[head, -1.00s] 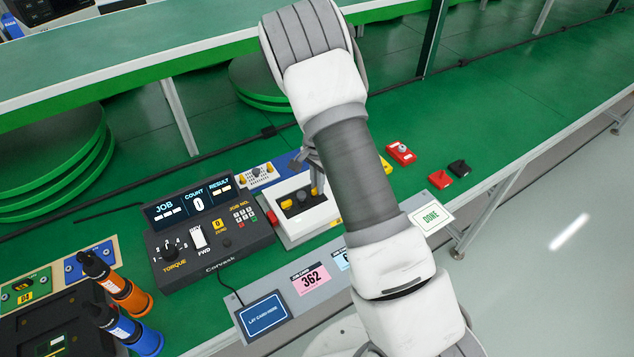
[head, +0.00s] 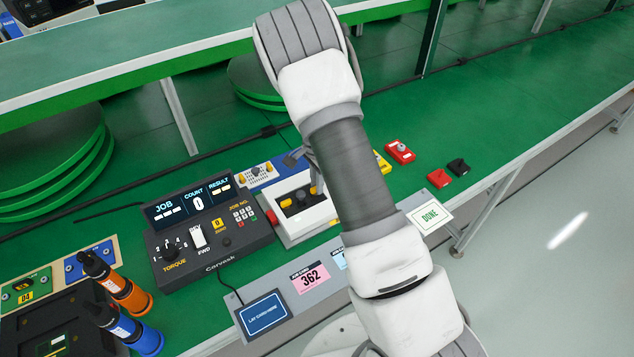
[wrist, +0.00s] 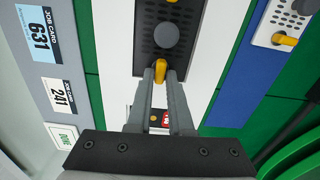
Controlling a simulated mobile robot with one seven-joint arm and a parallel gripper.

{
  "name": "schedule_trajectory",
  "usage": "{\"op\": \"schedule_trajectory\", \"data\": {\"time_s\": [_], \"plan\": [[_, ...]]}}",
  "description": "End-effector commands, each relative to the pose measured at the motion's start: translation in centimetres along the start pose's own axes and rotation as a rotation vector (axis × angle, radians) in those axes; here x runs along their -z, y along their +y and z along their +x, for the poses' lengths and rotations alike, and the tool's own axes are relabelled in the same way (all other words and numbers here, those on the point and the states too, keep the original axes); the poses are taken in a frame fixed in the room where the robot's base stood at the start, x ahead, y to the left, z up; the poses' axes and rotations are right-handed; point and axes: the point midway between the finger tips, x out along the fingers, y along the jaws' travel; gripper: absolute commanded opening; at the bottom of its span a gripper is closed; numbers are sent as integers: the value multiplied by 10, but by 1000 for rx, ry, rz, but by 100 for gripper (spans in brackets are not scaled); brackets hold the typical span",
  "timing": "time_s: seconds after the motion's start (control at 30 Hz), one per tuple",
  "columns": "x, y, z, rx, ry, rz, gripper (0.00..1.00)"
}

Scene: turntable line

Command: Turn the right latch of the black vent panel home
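The black vent panel (wrist: 150,40) is perforated, has a grey round knob in its middle, and lies on a white unit; in the head view the panel (head: 301,200) is partly covered by my arm. Its yellow right latch (wrist: 160,73) is at the panel's near end in the wrist view, between my fingertips. My gripper (wrist: 160,76) has both fingers close along the latch's sides, with no clear gap. The yellow left latch (head: 286,204) is at the panel's other end.
A controller box (head: 208,232) stands left of the unit. A blue panel (wrist: 237,85) with a perforated plate lies beside it. Job cards (head: 311,277) lie along the front strip. Red blocks (head: 400,151) sit to the right.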

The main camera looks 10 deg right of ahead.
Motion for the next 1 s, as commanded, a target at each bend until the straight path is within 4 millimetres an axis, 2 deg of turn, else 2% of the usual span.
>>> {"op": "schedule_trajectory", "data": {"time_s": [0.03,0.1,0.13,0.4,0.53,0.67,1.0], "plan": [[0,0,0,1,0,0,30],[0,0,0,0,0,0,43],[0,0,0,0,0,0,45],[0,0,0,0,0,-1,45],[0,-1,-9,2,0,-1,45],[0,-1,-31,4,1,-2,45],[0,-1,-115,5,1,-2,45]]}}
